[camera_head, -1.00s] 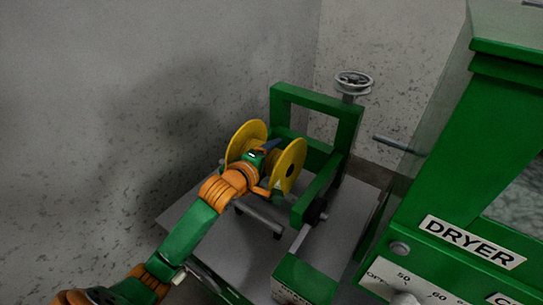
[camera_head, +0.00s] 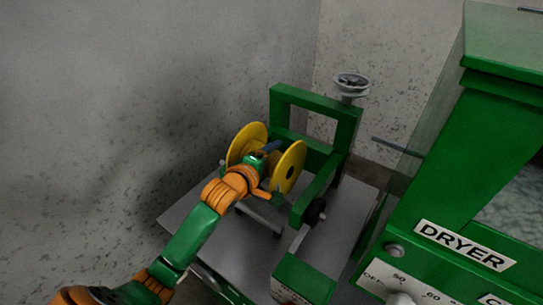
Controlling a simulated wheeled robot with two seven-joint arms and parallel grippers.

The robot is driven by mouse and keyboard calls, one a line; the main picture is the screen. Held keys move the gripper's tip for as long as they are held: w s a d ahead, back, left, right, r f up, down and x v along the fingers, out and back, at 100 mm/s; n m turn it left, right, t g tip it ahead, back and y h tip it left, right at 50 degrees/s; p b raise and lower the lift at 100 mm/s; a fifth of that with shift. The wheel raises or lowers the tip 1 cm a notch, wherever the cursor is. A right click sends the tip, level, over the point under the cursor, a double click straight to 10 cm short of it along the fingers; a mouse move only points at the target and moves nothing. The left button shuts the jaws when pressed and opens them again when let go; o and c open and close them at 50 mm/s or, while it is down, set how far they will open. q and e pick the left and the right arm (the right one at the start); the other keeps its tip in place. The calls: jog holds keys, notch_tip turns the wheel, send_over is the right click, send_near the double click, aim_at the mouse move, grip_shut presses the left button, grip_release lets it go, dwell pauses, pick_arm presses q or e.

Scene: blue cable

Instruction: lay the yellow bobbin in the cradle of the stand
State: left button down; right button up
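The yellow bobbin (camera_head: 288,168) has two round flanges with a narrow core between them. It is at the green stand (camera_head: 314,100), just left of the stand's right side arm. My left gripper (camera_head: 262,160) reaches in from the lower left and is between the two flanges, at the core. Its fingers are mostly hidden, so I cannot see whether they are closed on the core. A short blue piece (camera_head: 272,146) shows beside the fingers. The cradle under the bobbin is hidden, so I cannot tell whether the bobbin rests in it. My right gripper is not in view.
A green dryer (camera_head: 440,200) with a labelled front fills the right side. A grey handwheel (camera_head: 351,85) tops the stand's rear. A grey rod (camera_head: 398,145) sticks out between stand and dryer. Speckled grey walls (camera_head: 120,90) close off the left and back.

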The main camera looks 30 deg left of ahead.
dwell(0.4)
pick_arm(q)
notch_tip(320, 180, down, 8)
jog(key=b, duration=0.5)
jog(key=shift+f+b, duration=0.25)
jog(key=shift+b, duration=0.1)
dwell(0.7)
jog(key=shift+p, duration=0.4)
jog(key=shift+f+b, duration=0.35)
jog(key=shift+f, duration=0.2)
dwell(0.3)
